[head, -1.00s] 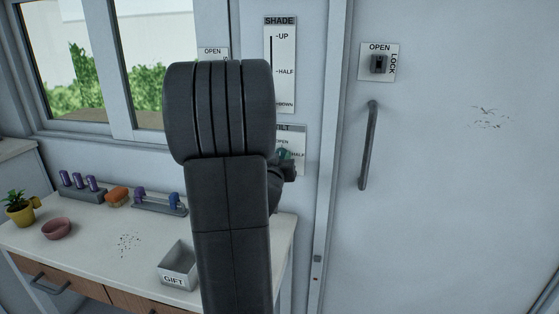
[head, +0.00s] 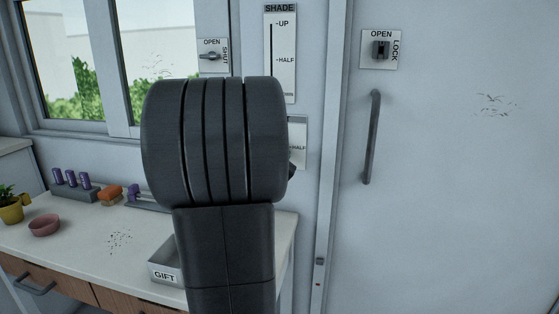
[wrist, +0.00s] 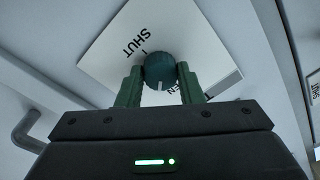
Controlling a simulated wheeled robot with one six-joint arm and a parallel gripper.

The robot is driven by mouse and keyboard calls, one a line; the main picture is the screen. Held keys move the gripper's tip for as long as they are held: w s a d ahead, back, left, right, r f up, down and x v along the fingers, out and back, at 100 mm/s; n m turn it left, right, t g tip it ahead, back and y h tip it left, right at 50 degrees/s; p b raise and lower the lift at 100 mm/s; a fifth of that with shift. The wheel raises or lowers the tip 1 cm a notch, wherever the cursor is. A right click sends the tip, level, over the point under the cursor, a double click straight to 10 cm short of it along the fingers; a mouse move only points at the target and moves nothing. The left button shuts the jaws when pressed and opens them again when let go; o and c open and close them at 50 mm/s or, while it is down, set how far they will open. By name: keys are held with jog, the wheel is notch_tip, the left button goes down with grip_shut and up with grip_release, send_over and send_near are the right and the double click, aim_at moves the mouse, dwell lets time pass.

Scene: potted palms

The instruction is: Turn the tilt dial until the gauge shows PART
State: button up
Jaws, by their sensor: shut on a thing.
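The tilt dial (wrist: 159,68) is a round dark-teal knob with a white mark at its lower edge. It sits on a white plate (wrist: 110,59) lettered SHUT, with a partly hidden word ending in EN below the knob. My gripper (wrist: 160,80) is shut on the dial, one green finger on each side. In the head view my arm hides the dial and most of its plate; the plate's right edge (head: 299,133) shows, with HALF on it. I see no gauge reading PART.
A shade panel (head: 281,80) is above the plate, and a window latch plate (head: 212,56) is to the left. A door handle (head: 371,137) is to the right. Below stands a table (head: 75,245) with a GIFT tray (head: 165,276), a pink bowl (head: 44,224) and a potted plant (head: 11,207).

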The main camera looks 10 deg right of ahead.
jog(key=m+b, duration=0.1)
jog(key=m, duration=0.1)
jog(key=m+b, duration=0.1)
jog(key=m, duration=0.1)
jog(key=shift+f+m, duration=0.2)
jog(key=shift+m, duration=0.2)
jog(key=shift+r+m+h+b, duration=0.1)
jog(key=shift+m+h+b, duration=0.2)
jog(key=shift+m+b, duration=1)
jog(key=shift+m+p, duration=0.35)
jog(key=shift+m, duration=0.35)
jog(key=o, duration=1)
jog(key=shift+c, duration=0.2)
jog(key=p+v, duration=0.2)
jog(key=v, duration=1.1)
jog(key=shift+s+a, duration=0.2)
jog(key=shift+s, duration=0.15)
